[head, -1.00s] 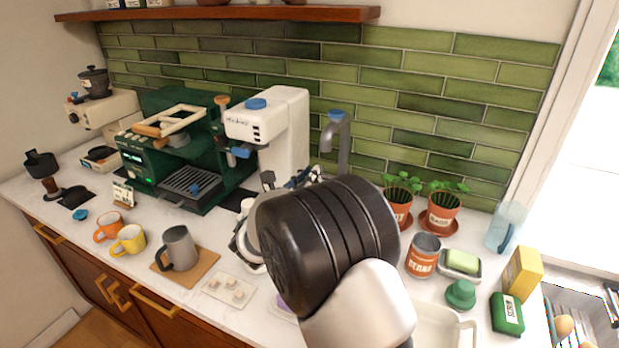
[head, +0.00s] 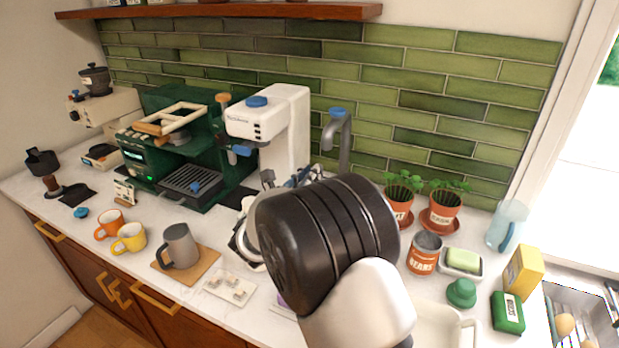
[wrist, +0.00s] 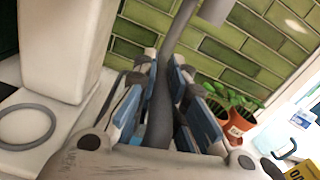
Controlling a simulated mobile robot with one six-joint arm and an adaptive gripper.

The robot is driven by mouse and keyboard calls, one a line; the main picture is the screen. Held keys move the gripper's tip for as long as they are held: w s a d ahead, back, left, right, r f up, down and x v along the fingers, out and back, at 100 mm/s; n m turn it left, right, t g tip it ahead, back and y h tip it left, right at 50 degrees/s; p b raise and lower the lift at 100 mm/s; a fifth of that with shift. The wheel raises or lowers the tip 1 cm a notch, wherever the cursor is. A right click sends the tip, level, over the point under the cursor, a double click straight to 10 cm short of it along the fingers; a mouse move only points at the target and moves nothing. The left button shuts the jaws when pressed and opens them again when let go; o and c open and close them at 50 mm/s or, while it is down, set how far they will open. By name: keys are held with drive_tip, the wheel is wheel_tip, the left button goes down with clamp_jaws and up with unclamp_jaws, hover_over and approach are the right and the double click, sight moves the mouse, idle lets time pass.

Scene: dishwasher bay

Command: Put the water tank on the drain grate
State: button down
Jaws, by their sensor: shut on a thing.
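A translucent light-blue container with a darker blue handle (head: 508,226), which looks like the water tank, stands upright on the counter at the far right. It shows at the right edge of the wrist view (wrist: 300,137). A dark slatted grate (head: 190,187) lies at the foot of the green espresso machine; I cannot tell whether it is the drain grate. My gripper (wrist: 160,95) has its blue-and-grey fingers on either side of the grey tap (wrist: 160,112) and looks shut on it. The tap (head: 345,150) rises behind my arm, which hides much of the grip in the head view.
A white coffee machine (head: 285,130) stands close left of my gripper. Potted herbs (head: 442,207), a can (head: 424,253) and a soap dish (head: 462,262) stand to the right. Mugs (head: 130,238) and a grey jug (head: 180,247) sit at front left. A shelf (head: 220,12) runs above.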

drive_tip(key=shift+f, duration=0.15)
idle(0.8)
drive_tip(key=c, duration=1.9)
unclamp_jaws()
drive_tip(key=shift+o, duration=0.5)
drive_tip(key=shift+f, duration=0.2)
drive_tip(key=shift+o, duration=0.7)
drive_tip(key=shift+s, duration=0.2)
drive_tip(key=shift+o, duration=0.5)
drive_tip(key=v, duration=1.1)
drive_tip(key=shift+s+a, duration=0.2)
drive_tip(key=shift+s, duration=0.15)
drive_tip(key=shift+r, duration=0.15)
